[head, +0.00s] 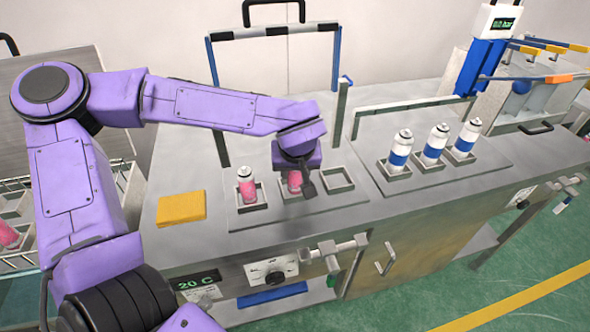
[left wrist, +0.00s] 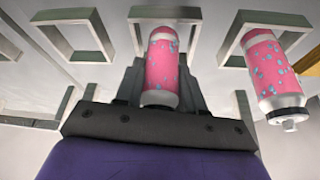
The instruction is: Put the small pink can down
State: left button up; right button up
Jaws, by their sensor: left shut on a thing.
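A small pink can (head: 294,180) is in my left gripper (head: 297,187), over the middle one of three square holders on the metal worktop. In the left wrist view the pink can (left wrist: 162,68) stands between the fingers of my left gripper (left wrist: 160,85), and its far end is inside the middle square frame (left wrist: 136,36). I cannot tell whether it touches the holder's floor. A second pink can (head: 246,184) stands upright in the left holder and also shows in the left wrist view (left wrist: 270,70). The right holder (head: 338,179) is empty. My right gripper is not in view.
Several white-and-blue cans (head: 434,145) stand in holders on the right. A yellow pad (head: 181,207) lies left of the pink cans. A frame with posts (head: 335,125) rises behind the holders. A wire basket (head: 20,240) with a pink can is at far left.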

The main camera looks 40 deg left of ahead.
pick_arm(q)
jog(key=shift+s, duration=0.15)
jog(key=o, duration=1.1)
jog(key=shift+f, duration=0.1)
jog(key=p+v, duration=0.1)
jog(key=v, duration=1.1)
jog(key=shift+r, duration=0.2)
